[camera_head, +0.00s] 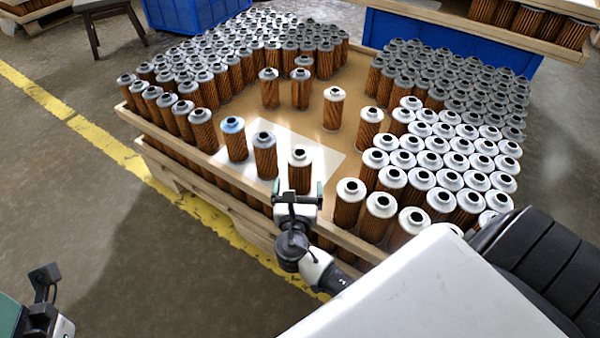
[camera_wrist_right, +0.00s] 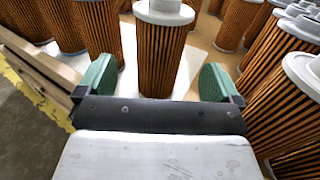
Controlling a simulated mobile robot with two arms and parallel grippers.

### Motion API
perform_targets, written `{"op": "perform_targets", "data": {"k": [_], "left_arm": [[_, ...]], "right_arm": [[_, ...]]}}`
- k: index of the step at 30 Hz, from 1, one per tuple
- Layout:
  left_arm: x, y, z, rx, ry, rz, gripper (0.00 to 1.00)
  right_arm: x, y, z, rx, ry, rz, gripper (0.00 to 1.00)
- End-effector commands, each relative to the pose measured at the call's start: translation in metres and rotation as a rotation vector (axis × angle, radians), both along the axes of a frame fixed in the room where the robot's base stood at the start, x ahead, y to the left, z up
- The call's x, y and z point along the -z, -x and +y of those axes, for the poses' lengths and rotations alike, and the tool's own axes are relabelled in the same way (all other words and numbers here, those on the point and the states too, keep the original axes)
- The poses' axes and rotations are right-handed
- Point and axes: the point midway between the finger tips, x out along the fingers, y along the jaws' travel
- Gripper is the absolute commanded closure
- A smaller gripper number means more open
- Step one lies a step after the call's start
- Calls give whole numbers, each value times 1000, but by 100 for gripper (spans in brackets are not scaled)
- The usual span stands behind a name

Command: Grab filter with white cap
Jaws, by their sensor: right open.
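A filter with a white cap (camera_head: 299,174) stands upright near the front edge of the pallet, its pleated body orange-brown. My right gripper (camera_head: 298,193) is open just in front of it. In the right wrist view the filter (camera_wrist_right: 162,58) stands between and beyond the two green fingers of the gripper (camera_wrist_right: 155,84), with no visible grip on it; its cap top is cut off. More white-capped filters (camera_head: 382,204) stand in rows to the right. My left gripper (camera_head: 42,290) shows partly at the lower left, and its jaws cannot be made out.
A grey-capped filter (camera_head: 264,155) and a blue-capped filter (camera_head: 233,138) stand just left. Grey-capped filters crowd the back of the wooden pallet (camera_head: 160,132), which has a low rim. Bare pallet floor lies behind the front filter. Blue bins (camera_head: 400,32) stand behind.

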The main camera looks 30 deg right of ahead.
Motion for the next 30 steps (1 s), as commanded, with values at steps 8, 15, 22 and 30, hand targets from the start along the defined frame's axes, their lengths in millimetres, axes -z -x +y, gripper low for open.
{"op": "perform_targets", "data": {"k": [8, 15, 22, 30], "left_arm": [[-1, -3, -1, -1, -2, -24, 57], [-7, -6, -2, -4, -7, -67, 57], [-10, -6, -2, -5, -8, -74, 57], [-10, -6, -2, -5, -8, -74, 57]], "right_arm": [[2, -20, -16, 0, 1, -1, 5], [2, -48, -37, 0, 1, -1, 5], [0, -53, -42, 0, -1, 2, 5], [0, -53, -41, -1, -1, 2, 31]]}}
